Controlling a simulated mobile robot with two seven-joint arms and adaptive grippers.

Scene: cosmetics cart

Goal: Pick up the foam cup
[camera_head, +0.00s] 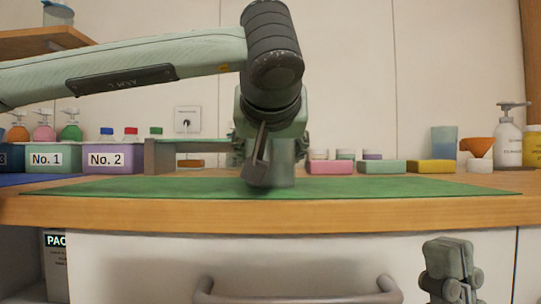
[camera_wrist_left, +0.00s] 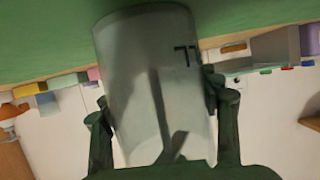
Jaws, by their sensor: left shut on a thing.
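The foam cup is a grey, see-through cup (camera_wrist_left: 150,75) with a dark mark on its side. It fills the middle of the left wrist view. My left gripper (camera_wrist_left: 165,110) is shut on it, with one finger on each side. In the head view the cup (camera_head: 284,172) shows partly behind my left gripper (camera_head: 270,140), at the green mat (camera_head: 400,187). I cannot tell whether its base touches the mat. My right gripper (camera_head: 452,272) is low at the right, in front of the drawer; its fingertips are not clear.
Boxes labelled No. 1 (camera_head: 47,160) and No. 2 (camera_head: 110,160) stand at the left with pump bottles behind. Pink (camera_head: 330,167), green (camera_head: 381,167) and yellow (camera_head: 431,167) blocks line the back right. A white pump bottle (camera_head: 508,145) stands far right. The mat's sides are clear.

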